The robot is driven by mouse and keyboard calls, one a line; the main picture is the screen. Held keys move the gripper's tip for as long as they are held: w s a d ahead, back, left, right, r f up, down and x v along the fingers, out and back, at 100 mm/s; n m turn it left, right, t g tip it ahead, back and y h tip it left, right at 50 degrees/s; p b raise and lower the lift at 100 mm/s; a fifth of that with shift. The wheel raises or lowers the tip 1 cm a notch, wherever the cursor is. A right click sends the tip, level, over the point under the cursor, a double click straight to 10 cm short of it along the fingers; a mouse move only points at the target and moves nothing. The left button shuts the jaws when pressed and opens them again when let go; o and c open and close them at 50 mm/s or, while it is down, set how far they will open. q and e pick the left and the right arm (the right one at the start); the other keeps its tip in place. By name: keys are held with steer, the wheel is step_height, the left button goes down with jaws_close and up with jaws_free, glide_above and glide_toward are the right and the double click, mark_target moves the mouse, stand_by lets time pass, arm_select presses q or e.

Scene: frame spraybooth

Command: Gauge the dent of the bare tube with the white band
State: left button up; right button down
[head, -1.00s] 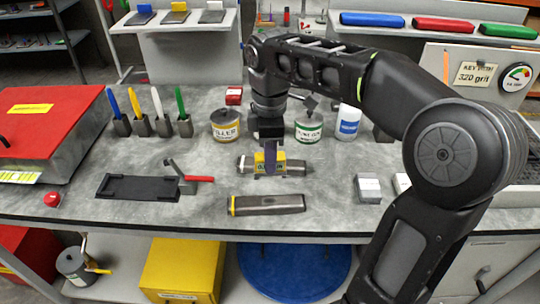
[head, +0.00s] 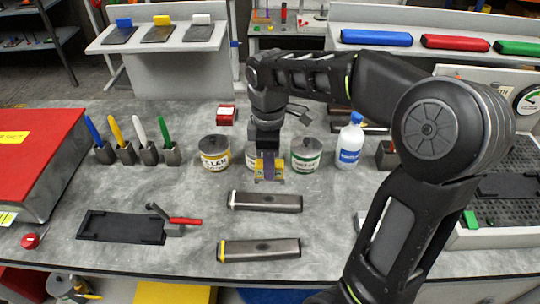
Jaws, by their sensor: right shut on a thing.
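The bare grey tube with the white band (head: 280,202) at its left end lies on the grey bench. A faint dark spot shows near its middle. A second grey tube with a yellow band (head: 284,248) lies nearer the front edge, with a dark oval mark on top. My right gripper (head: 269,162) points down and is shut on a small yellow gauge (head: 261,167) with short legs. The gauge appears just behind the white-banded tube and looks apart from it. My left gripper is not in view.
Tins (head: 215,152) and a white-and-blue bottle (head: 350,140) stand behind the tubes. Several upright coloured markers (head: 140,135) stand back left. A black tray (head: 118,227) and a red-handled clamp (head: 184,221) lie left of the tubes. Bench around the tubes is clear.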

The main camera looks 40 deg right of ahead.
steer(key=shift+w+a+r, duration=0.1)
steer(key=shift+a, duration=0.15)
steer(key=shift+f+b, duration=2.8)
steer(key=shift+f, duration=0.6)
steer(key=shift+f+b, duration=0.3)
steer(key=shift+f, duration=0.25)
steer(key=c, duration=1.1)
jaws_free()
steer(key=shift+o, duration=0.2)
